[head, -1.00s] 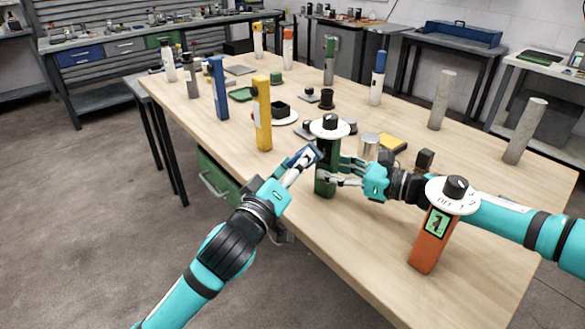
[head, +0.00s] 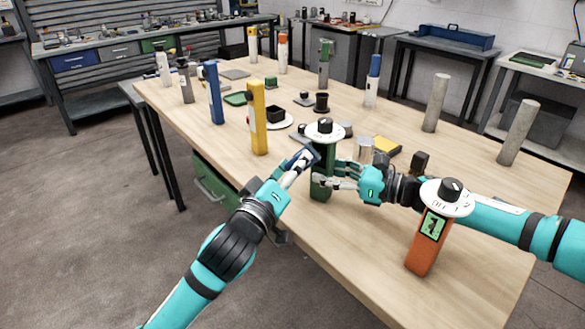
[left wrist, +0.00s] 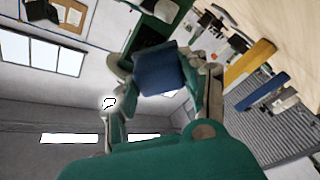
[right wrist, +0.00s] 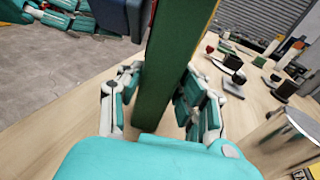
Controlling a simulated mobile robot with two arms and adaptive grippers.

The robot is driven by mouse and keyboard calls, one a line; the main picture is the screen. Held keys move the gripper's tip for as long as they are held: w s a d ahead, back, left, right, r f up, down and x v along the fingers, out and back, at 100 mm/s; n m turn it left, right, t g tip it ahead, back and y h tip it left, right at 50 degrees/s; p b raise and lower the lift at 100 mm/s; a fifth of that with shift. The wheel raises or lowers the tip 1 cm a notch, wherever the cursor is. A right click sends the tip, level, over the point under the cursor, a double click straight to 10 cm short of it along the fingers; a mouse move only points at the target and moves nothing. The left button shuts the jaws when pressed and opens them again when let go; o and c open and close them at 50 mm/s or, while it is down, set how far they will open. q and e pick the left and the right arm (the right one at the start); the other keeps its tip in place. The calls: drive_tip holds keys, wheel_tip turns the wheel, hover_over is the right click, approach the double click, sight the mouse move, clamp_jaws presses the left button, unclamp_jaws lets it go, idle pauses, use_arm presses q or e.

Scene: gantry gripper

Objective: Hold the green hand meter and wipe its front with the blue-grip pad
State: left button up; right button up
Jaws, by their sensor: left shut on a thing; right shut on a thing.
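The green hand meter (head: 322,180) stands upright near the table's front edge, with a white disc and black knob on top. My right gripper (head: 331,178) is shut around its body from the right; in the right wrist view the green body (right wrist: 172,75) is between the fingers. My left gripper (head: 297,170) is shut on the blue-grip pad (head: 306,157), held at the meter's front left side. The pad's blue grip (left wrist: 158,73) shows between the fingers in the left wrist view. Whether the pad touches the meter's front I cannot tell.
An orange meter (head: 427,240) stands at the near right, close to my right arm. A yellow post (head: 258,122) and a blue post (head: 214,95) stand left. A metal can (head: 364,149) and a yellow-black block (head: 387,146) lie behind my right gripper. The near table front is clear.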

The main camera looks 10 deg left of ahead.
use_arm(q)
drive_tip(key=shift+w+d, duration=0.25)
drive_tip(key=shift+w, duration=0.35)
drive_tip(key=shift+d, duration=0.1)
drive_tip(key=shift+s+d, duration=0.3)
drive_tip(key=shift+d, duration=0.3)
drive_tip(key=shift+s+d, duration=0.25)
drive_tip(key=shift+d, duration=0.35)
drive_tip(key=shift+s+d, duration=0.3)
drive_tip(key=shift+d, duration=0.3)
drive_tip(key=shift+w+a, duration=0.3)
drive_tip(key=shift+a, duration=0.35)
drive_tip(key=shift+w+a, duration=0.3)
drive_tip(key=shift+a, duration=0.4)
drive_tip(key=shift+w+a, duration=0.3)
drive_tip(key=shift+a, duration=0.35)
use_arm(e)
drive_tip(key=shift+s+a, duration=0.1)
drive_tip(key=shift+s, duration=0.05)
use_arm(q)
drive_tip(key=v, duration=0.9)
drive_tip(key=shift+a+r, duration=0.35)
drive_tip(key=shift+r, duration=0.05)
